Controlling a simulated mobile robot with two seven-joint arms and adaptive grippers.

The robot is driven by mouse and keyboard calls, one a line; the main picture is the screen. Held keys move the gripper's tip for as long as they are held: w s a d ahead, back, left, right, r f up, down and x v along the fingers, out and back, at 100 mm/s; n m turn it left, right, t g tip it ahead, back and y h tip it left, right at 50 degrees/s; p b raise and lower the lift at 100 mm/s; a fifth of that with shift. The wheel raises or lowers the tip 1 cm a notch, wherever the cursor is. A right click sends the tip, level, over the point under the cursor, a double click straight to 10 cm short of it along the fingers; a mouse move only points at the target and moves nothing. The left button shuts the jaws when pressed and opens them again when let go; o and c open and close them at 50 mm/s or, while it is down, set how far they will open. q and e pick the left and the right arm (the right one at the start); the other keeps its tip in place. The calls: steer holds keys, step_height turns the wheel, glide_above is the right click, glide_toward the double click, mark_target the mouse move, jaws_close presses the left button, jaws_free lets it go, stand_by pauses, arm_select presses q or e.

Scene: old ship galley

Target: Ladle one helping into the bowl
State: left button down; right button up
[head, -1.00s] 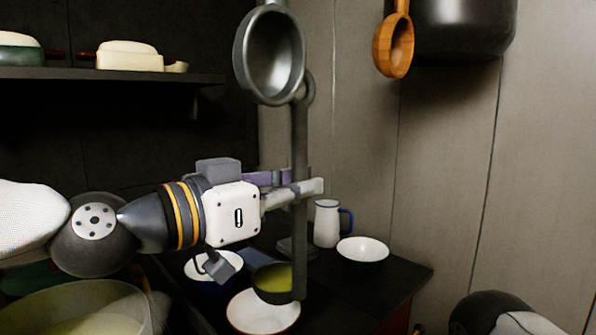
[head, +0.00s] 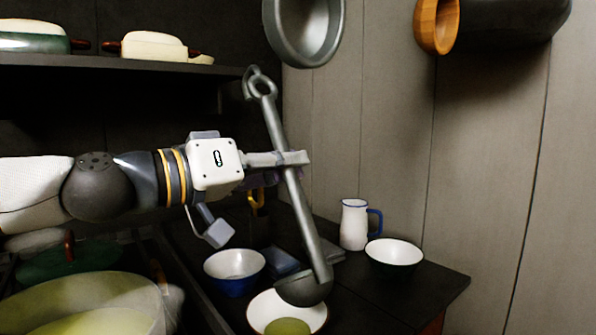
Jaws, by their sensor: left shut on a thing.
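My left gripper (head: 283,159) is shut on the long grey handle of the ladle (head: 302,215). The ladle is tilted, its hooked top end leaning left and its cup (head: 304,290) low at the right. Green soup (head: 288,328) shows in that bowl. A large pot (head: 85,289) at the lower left holds more green soup. My right gripper is not in view.
A blue bowl (head: 232,285) stands left of the ladle. A white jug (head: 353,226) and a dark-sided white bowl (head: 394,253) stand to the right. A shelf (head: 120,64) runs at upper left.

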arm_select(q)
steer(key=w+a+f+n+b, duration=0.2)
steer(key=w+a+f+n, duration=0.2)
steer(key=w+a+n, duration=0.1)
steer(key=shift+w+a+f+n, duration=0.15)
steer(key=shift+w+n, duration=0.75)
steer(key=shift+w, duration=0.45)
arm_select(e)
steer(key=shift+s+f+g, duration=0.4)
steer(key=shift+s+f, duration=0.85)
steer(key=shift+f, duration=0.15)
